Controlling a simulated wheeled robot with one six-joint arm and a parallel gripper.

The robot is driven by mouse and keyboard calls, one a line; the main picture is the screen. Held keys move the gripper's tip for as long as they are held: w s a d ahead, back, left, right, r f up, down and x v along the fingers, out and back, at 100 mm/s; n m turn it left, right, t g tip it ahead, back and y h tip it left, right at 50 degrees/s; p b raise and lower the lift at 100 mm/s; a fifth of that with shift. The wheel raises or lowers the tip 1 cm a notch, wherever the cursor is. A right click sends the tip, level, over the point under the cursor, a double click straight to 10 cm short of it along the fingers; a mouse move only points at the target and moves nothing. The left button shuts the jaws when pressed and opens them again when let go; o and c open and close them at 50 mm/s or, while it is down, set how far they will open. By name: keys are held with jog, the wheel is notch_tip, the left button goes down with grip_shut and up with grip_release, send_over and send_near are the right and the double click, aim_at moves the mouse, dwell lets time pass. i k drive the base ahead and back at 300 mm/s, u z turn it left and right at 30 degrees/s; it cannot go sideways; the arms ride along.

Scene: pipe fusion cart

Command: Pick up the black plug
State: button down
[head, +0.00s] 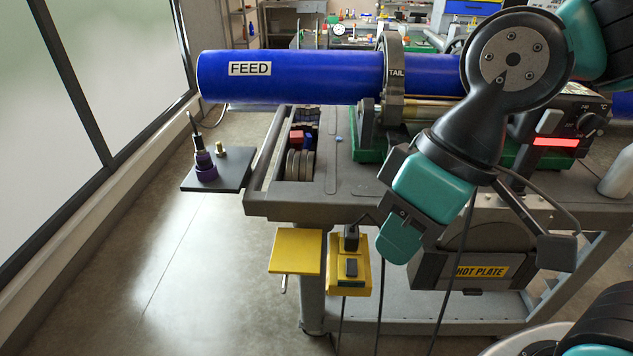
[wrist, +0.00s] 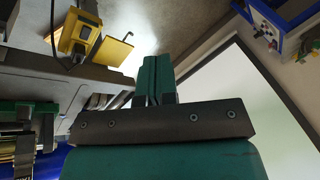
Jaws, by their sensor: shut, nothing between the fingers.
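The black plug (head: 351,240) sits upright at the back of a yellow socket box (head: 348,280), beside a dark rocker switch on the same box. In the wrist view the yellow box (wrist: 82,33) is at the upper left, with a small dark shape on it that I take for the plug (wrist: 80,48). My gripper (head: 392,250) is just right of the plug in the head view, pointing down and left. In the wrist view my gripper (wrist: 153,65) shows its teal fingers together, with nothing between them and apart from the box.
A yellow plate (head: 295,251) is left of the box. The grey cart top (head: 335,195) is behind it, carrying a blue pipe (head: 300,78). A dark shelf (head: 235,175) holds a purple fitting (head: 206,168). The hot plate holder (head: 470,265) is at right, with cables hanging nearby.

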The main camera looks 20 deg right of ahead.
aim_at(351, 237)
jog(key=k, duration=0.5)
jog(key=u, duration=1.05)
jog(key=i, duration=1)
jog(key=z, duration=1.65)
